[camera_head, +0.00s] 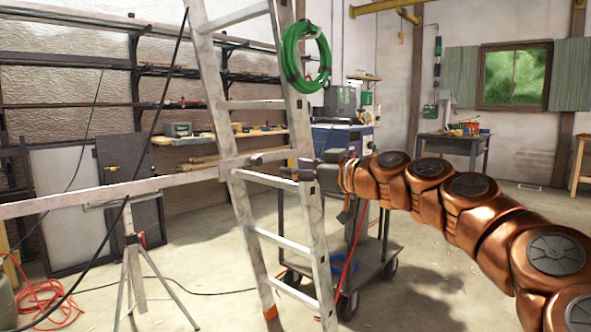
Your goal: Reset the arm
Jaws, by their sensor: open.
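My copper-coloured arm reaches in from the lower right corner and runs up and left to the middle of the picture. My gripper (304,171) is at its far end, small and dark. It overlaps the right side of the aluminium ladder (310,230) in the picture, and I cannot tell whether they touch. The jaws are open, and I see nothing held in them. Their exact outline is hard to make out against the ladder and the dark things behind.
A long pale board (100,193) rests on a tripod stand (133,260) at left. A wheeled cart (375,262) stands beneath my arm's end. A green hose (290,55) hangs on the ladder. A workbench (453,140) stands at back right. Red cable (45,300) lies on the floor.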

